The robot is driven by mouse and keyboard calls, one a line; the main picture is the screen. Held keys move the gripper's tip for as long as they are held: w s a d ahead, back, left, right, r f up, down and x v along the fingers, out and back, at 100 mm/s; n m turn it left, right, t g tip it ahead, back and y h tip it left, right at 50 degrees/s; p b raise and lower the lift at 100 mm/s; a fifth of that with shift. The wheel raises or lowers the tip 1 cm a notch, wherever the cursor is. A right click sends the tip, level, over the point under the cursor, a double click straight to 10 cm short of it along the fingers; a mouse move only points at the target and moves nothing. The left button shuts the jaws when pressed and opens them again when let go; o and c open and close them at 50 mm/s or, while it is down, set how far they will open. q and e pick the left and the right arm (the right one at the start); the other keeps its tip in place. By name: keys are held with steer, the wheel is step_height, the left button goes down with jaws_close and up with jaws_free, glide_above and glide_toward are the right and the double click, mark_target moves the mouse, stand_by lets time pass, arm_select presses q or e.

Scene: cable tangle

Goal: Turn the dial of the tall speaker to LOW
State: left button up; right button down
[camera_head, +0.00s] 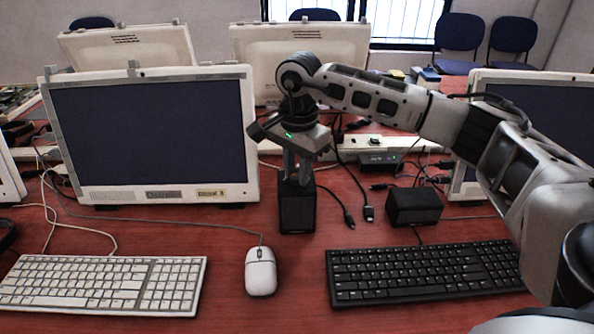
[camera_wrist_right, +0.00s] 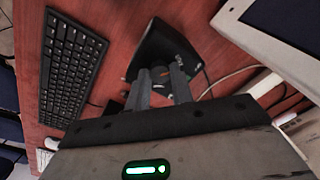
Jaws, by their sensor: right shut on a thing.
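The tall speaker (camera_head: 297,212) is a black upright box on the red desk, between the left monitor and the low black box. In the right wrist view its dark body (camera_wrist_right: 163,45) shows beyond the fingers. My right gripper (camera_head: 297,180) points down at the speaker's top. In the right wrist view its fingers (camera_wrist_right: 160,80) are closed around a small dark dial (camera_wrist_right: 158,72) on that top. Small pale marks beside the dial are too small to read, and the fingers hide part of it. I cannot tell the dial's setting. My left gripper is not in view.
A low black box (camera_head: 414,206) stands right of the speaker, with loose cables (camera_head: 350,200) between them. A white mouse (camera_head: 260,271), a white keyboard (camera_head: 103,284) and a black keyboard (camera_head: 425,272) lie in front. A monitor (camera_head: 150,137) stands close on the left.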

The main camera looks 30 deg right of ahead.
steer(key=shift+n, duration=0.3)
stand_by(0.4)
steer(key=c, duration=1.3)
jaws_free()
steer(key=shift+o, duration=0.5)
steer(key=shift+r, duration=0.1)
step_height(320, 180, up, 16)
steer(key=shift+s, duration=0.2)
